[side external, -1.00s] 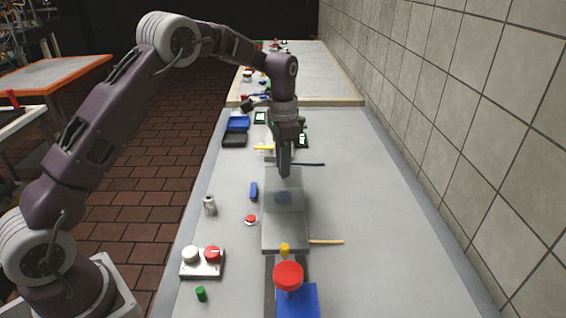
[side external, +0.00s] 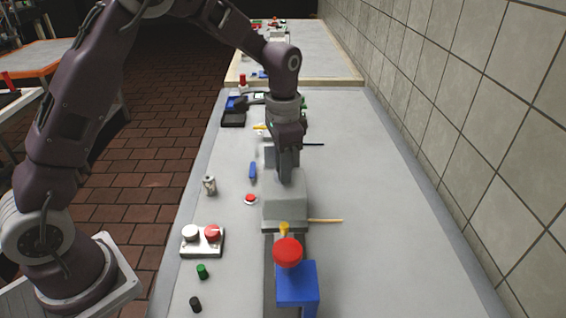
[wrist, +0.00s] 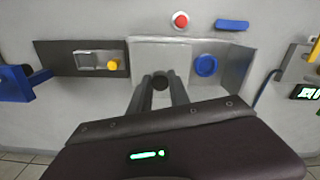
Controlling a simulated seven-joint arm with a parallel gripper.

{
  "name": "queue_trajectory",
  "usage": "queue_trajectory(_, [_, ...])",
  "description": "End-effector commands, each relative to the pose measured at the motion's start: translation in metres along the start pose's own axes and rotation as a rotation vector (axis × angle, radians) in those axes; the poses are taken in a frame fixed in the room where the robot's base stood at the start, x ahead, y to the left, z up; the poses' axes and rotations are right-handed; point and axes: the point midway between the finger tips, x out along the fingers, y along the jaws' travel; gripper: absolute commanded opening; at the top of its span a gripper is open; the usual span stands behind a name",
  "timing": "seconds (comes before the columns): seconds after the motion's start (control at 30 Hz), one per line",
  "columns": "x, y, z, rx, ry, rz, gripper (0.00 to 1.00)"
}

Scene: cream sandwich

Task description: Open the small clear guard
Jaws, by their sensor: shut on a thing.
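The small clear guard (wrist: 160,52) shows in the wrist view as a pale panel beside a blue round button (wrist: 206,65). In the side view the pale grey box-like form (side external: 285,192) stands mid-table, and I cannot clearly separate guard from housing there. My gripper (side external: 287,180) points down at the top of this form. In the wrist view its two dark fingers (wrist: 160,78) are close together at the panel's near edge, with a small dark round shape between them. They are shut on the guard, though the contact is partly hidden. The blue button looks uncovered.
A dark plate with a yellow knob (wrist: 112,65) lies left of the panel in the wrist view. The table's right side (side external: 390,200) is mostly clear.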

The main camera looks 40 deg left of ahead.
Motion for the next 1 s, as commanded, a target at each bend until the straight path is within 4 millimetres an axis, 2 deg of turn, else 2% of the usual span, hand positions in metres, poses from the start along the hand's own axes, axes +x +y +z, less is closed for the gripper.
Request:
queue_trajectory(0.07, [-0.001, 0.0, -0.002, 0.0, 0.006, -0.001, 0.0])
queue_trajectory(0.1, [-0.001, 0.0, -0.002, 0.0, 0.006, -0.001, 0.3])
queue_trajectory(0.17, [-0.001, 0.0, -0.002, 0.0, 0.005, -0.001, 0.42])
queue_trajectory(0.2, [-0.001, 0.0, -0.001, 0.0, 0.004, -0.001, 0.45])
queue_trajectory(0.5, [-0.004, -0.001, -0.001, 0.0, 0.003, -0.001, 0.45])
queue_trajectory(0.8, [-0.06, -0.001, -0.002, 0.001, 0.006, -0.003, 0.45])
queue_trajectory(1.0, [-0.072, 0.0, -0.001, 0.0, 0.003, -0.001, 0.45])
